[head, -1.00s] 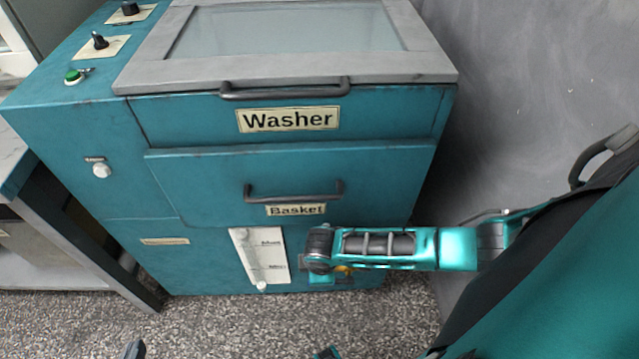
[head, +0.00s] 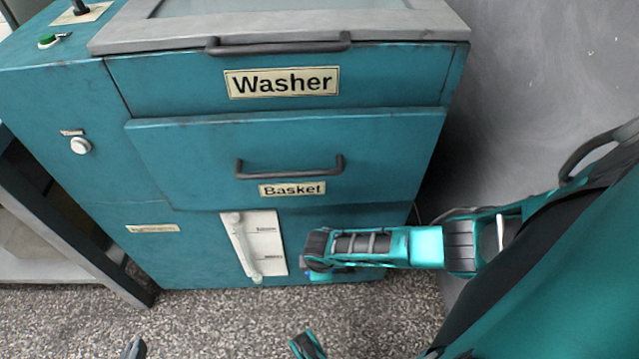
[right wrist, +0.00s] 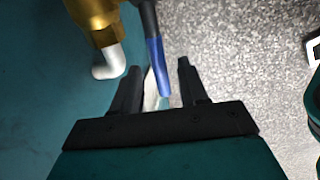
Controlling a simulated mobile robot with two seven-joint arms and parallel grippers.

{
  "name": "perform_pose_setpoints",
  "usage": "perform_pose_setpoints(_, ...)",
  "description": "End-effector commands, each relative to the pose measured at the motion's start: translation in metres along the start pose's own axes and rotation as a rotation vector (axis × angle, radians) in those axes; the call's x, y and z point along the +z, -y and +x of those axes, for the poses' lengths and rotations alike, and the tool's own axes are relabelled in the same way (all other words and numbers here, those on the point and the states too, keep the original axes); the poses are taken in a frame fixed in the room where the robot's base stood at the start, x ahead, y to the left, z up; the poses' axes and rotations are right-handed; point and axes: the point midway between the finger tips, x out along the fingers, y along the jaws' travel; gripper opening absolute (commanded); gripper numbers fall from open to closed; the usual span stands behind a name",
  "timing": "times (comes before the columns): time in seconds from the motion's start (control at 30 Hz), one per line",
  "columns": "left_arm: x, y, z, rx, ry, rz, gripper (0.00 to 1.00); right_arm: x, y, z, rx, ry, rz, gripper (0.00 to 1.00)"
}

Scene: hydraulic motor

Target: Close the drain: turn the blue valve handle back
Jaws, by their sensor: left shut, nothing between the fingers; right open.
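The blue valve handle (right wrist: 158,68) shows in the right wrist view, with a dark upper stem and a blue end. It hangs from the top of the picture down between the fingers of my right gripper (right wrist: 158,64), which is open around it. I cannot tell whether either finger touches it. The brass valve body (right wrist: 95,18) with a white elbow outlet (right wrist: 108,62) is to its upper left. My left gripper (head: 307,345) is shut and empty at the bottom edge, only partly in view.
The teal washer (head: 80,235) fills the middle, with a lid handle (head: 280,46), a basket drawer handle (head: 290,168) and a level gauge (head: 256,245). A grey wall (head: 540,90) is close on the right. Speckled floor (head: 215,320) is free in front.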

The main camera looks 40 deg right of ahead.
Motion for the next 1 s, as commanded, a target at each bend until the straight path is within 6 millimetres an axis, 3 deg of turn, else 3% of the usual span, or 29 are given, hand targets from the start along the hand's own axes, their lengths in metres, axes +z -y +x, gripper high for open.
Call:
perform_pose_setpoints(0.17, -0.0032, -0.0006, -0.0007, 0.001, -0.005, 0.000, 0.00, -0.0002, 0.0000, -0.0005, 0.000, -0.001, 0.000, 0.43)
perform_pose_setpoints(0.6, -0.0056, 0.0006, -0.0002, 0.002, -0.013, 0.008, 0.00, -0.0001, 0.0000, -0.0005, 0.000, 0.000, 0.000, 0.01)
perform_pose_setpoints(1.0, -0.0029, 0.0009, 0.0005, 0.002, -0.007, 0.010, 0.00, 0.0001, -0.0002, -0.0005, 0.000, 0.000, 0.000, 0.00)
